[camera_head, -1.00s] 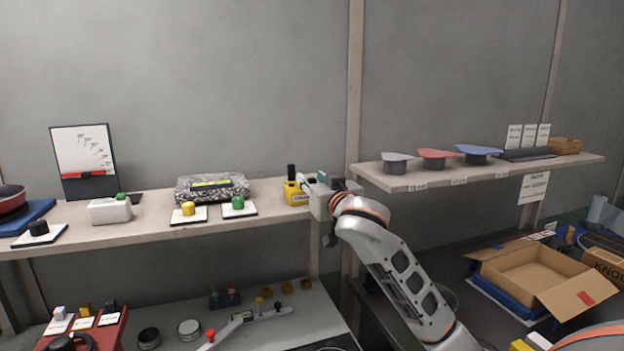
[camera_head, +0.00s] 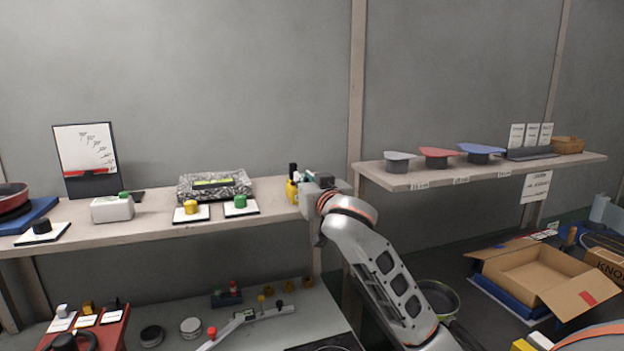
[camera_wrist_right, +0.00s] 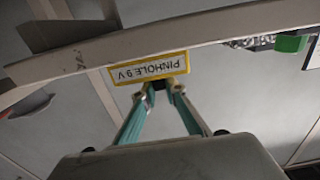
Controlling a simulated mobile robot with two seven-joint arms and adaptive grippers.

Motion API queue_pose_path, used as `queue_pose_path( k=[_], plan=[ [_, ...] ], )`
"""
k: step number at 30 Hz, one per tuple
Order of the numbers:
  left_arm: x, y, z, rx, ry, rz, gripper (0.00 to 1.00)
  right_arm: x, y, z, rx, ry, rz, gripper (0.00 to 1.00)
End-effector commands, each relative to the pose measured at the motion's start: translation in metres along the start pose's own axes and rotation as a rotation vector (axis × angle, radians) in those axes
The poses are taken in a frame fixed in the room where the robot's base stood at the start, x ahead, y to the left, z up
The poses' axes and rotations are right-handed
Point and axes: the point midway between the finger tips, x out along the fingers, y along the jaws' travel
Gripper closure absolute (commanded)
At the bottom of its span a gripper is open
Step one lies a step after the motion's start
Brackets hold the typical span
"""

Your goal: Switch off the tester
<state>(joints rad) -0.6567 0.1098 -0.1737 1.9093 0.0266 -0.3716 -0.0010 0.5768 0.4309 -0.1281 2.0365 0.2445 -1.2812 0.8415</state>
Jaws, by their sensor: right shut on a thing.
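The yellow tester (camera_head: 291,191), with a black block on top, stands at the right end of the left shelf. My right gripper (camera_head: 308,181) is at its right front and partly hides it. In the right wrist view the tester's yellow-edged label (camera_wrist_right: 150,68) reads "PINHOLE 9 V" upside down. There the teal fingers of my right gripper (camera_wrist_right: 159,87) come together on a small dark part just at the label's edge. Whether that part is the tester's switch, I cannot tell. My left gripper is out of view.
Left along the shelf (camera_head: 150,231) are a green knob (camera_head: 240,201), a yellow knob (camera_head: 190,207), a speckled box (camera_head: 214,186) and a white box (camera_head: 112,209). The right shelf (camera_head: 395,185) holds coloured lids. A post (camera_head: 357,100) stands between the shelves. An open carton (camera_head: 535,272) lies lower right.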

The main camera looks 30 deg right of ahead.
Motion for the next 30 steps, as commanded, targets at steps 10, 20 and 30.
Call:
queue_pose_path(
  k=[10, 20, 30],
  plan=[
    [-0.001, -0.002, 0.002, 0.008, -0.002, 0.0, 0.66, 0.0, -0.005, 0.0, 0.002, -0.001, -0.007, 0.84],
    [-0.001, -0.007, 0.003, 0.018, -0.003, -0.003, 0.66, 0.0, -0.004, 0.0, 0.001, -0.001, -0.004, 0.71],
    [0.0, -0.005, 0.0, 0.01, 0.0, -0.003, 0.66, -0.033, -0.005, 0.001, 0.004, 0.0, -0.006, 0.71]
  ],
)
